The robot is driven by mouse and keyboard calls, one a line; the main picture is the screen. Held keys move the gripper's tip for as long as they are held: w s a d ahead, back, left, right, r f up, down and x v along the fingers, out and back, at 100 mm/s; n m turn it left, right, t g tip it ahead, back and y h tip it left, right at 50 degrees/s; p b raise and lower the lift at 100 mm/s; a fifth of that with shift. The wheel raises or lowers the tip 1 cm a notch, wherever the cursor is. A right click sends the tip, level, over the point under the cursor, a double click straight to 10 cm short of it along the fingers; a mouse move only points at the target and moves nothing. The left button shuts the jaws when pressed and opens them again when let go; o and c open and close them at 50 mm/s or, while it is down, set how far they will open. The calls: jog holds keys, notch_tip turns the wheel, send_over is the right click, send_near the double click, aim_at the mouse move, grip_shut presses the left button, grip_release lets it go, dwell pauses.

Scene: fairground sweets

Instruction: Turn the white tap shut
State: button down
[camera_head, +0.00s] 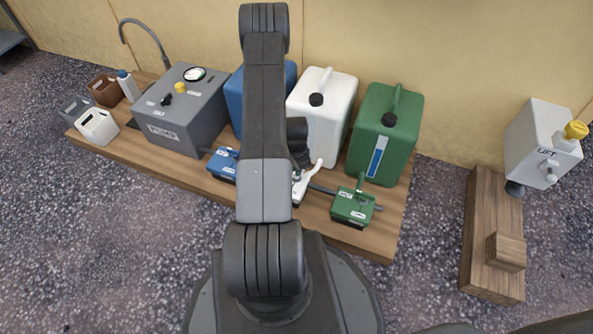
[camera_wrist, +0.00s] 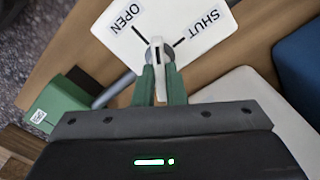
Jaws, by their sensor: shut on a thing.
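The white tap (camera_wrist: 195,25) shows close up in the wrist view. Its plate is printed OPEN at the left and SHUT at the right, each with a dark mark line. My gripper (camera_wrist: 160,88) has its green fingers shut on the tap's white handle (camera_wrist: 157,52). The pivot end of the handle lies between the two mark lines. In the camera_head view the white tap (camera_head: 299,187) is partly hidden behind my arm, and I cannot make out my gripper's fingers there.
The green tap (camera_head: 352,206) and blue tap (camera_head: 223,163) flank the white one on a wooden board (camera_head: 378,238). White (camera_head: 335,123), green (camera_head: 398,153) and blue (camera_head: 236,95) canisters stand behind. A grey pump box (camera_head: 190,125) is left; a LIFT box (camera_head: 540,150) is right.

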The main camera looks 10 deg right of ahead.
jog(key=m+b, duration=0.1)
jog(key=m, duration=0.4)
jog(key=shift+m+b, duration=0.3)
jog(key=m+b, duration=0.1)
jog(key=m, duration=0.4)
jog(key=shift+m, duration=0.3)
jog(key=c, duration=1.5)
grip_release()
notch_tip(320, 180, up, 14)
jog(key=p, duration=0.4)
jog(key=shift+p, duration=0.4)
jog(key=shift+f, duration=0.1)
